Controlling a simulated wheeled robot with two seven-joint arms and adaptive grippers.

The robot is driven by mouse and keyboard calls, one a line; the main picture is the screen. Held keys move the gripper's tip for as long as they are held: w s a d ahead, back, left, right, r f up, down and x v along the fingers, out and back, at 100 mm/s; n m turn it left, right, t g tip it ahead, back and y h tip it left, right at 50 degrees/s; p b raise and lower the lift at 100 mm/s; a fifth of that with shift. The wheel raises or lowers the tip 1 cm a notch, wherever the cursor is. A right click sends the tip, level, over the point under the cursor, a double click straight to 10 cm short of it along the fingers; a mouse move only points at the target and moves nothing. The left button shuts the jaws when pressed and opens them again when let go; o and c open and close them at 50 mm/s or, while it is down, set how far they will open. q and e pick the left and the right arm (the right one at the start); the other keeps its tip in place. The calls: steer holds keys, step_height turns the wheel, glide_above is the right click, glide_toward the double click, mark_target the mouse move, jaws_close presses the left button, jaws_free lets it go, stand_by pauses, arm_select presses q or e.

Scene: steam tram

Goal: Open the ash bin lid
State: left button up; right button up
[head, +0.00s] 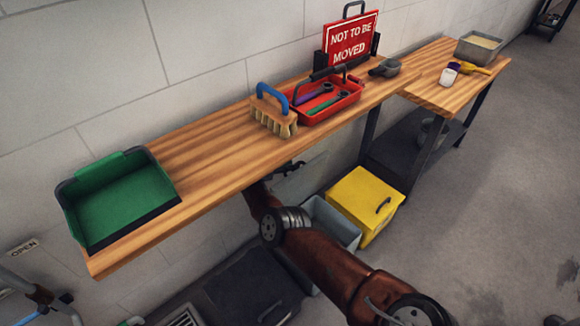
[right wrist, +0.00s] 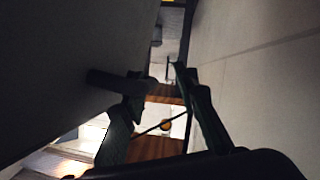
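A grey bin (head: 340,228), which looks like the ash bin, stands on the floor under the bench, partly hidden by my right arm. Its top appears open. A grey panel that looks like its lid (head: 308,178) stands steeply raised behind it near the wall. My right gripper (head: 287,170) is under the bench's front edge, close to the panel's upper left part. In the right wrist view its two fingers (right wrist: 162,85) are apart. A dark bar (right wrist: 108,80) juts from a large grey surface by the left finger; I cannot tell whether they touch. My left gripper is not in view.
The wooden bench (head: 210,150) overhangs my right gripper. It holds a green dustpan (head: 120,195), a brush (head: 273,112) and a red tool tray (head: 330,105). A yellow box (head: 365,205) stands right of the bin. The floor at right is clear.

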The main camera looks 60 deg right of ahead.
steer(key=shift+w+a, duration=0.1)
steer(key=v, duration=1.1)
steer(key=shift+w+a, duration=0.2)
steer(key=shift+a, duration=0.15)
steer(key=shift+r, duration=0.15)
